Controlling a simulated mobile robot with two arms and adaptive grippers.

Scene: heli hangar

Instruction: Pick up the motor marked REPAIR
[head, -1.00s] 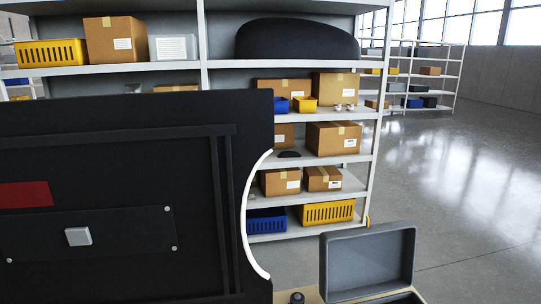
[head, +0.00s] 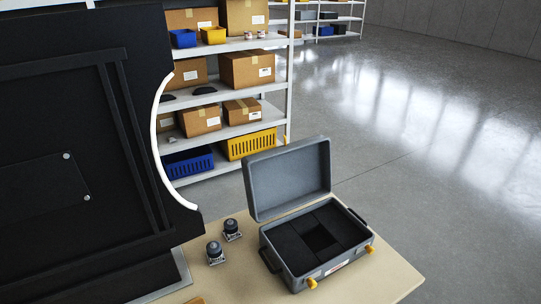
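Two small dark motors stand on the light wooden table (head: 385,280), left of an open case. The nearer motor (head: 215,252) is beside the black panel's edge. The farther motor (head: 232,229) is slightly to its right. Each has a pale base or label, but the writing is too small to read, so I cannot tell which is marked REPAIR. Neither of my grippers is in view.
The open grey case (head: 292,257) has dark foam with a square recess, and its lid is raised at the back. A large black panel (head: 75,160) with a white curved edge fills the left. Shelves (head: 225,130) with boxes and bins stand behind. Floor at right is clear.

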